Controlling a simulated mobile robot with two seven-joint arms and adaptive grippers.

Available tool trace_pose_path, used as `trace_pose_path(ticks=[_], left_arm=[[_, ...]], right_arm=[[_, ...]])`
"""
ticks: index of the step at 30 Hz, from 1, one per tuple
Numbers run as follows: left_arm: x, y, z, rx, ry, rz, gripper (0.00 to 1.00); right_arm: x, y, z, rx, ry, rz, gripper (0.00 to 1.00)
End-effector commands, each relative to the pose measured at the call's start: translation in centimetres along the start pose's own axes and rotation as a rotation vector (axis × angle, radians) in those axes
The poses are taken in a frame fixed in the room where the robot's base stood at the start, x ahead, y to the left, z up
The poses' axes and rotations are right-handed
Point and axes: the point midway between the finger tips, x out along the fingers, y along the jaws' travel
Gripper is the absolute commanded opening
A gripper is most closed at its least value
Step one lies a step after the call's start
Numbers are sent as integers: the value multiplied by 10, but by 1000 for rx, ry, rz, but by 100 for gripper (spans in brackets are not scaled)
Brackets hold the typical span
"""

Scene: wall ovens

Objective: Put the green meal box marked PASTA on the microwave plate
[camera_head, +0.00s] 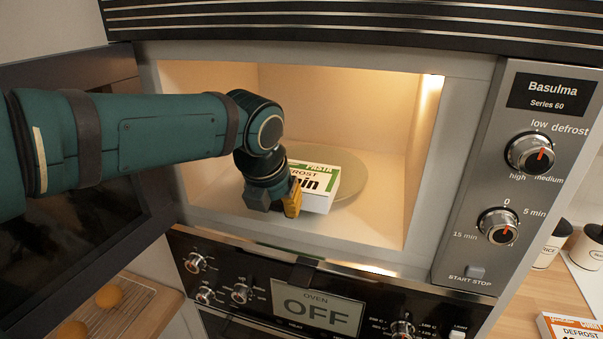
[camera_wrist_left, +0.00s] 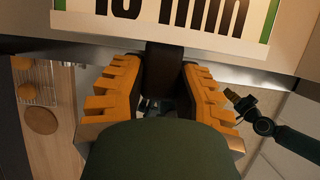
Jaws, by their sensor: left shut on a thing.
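The white meal box with green trim, marked PASTA (camera_head: 318,186), is inside the open microwave. It overlaps the front-left part of the round microwave plate (camera_head: 373,178); I cannot tell whether it touches the plate. My left gripper (camera_head: 291,197) reaches in from the left at the box's front and hides its left corner. In the left wrist view, the box's printed face (camera_wrist_left: 200,18) is just ahead. The yellow fingers of the left gripper (camera_wrist_left: 163,75) close around a dark part at the box's front edge. My right gripper (camera_wrist_left: 235,98) appears small there, its jaws unclear.
The microwave door (camera_head: 75,210) hangs open at left, behind my left arm. The control panel (camera_head: 510,180) is at right. Below is an oven reading OFF (camera_head: 318,307). Another meal box with orange print (camera_head: 570,325) and jars (camera_head: 588,245) stand on the right counter.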

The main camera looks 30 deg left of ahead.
Motion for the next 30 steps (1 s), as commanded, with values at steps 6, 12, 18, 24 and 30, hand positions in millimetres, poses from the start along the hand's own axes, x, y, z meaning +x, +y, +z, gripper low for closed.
trace_pose_path(ticks=[6, 12, 18, 24, 30], left_arm=[[18, 0, 47, 1, -1, 0, 0], [27, 0, 68, 1, -2, 0, 0], [34, 0, 85, 1, -3, -1, 0], [49, 0, 106, 1, 0, 0, 0], [58, 0, 101, 1, -3, 0, 0]], right_arm=[[-7, -3, -1, -1, -1, -1, 47], [-10, -4, -2, -2, -1, -1, 47], [-13, -5, -2, -2, -1, -1, 47], [-17, -7, -3, -3, -2, -1, 47], [-17, -7, -3, -3, -2, -1, 47]])
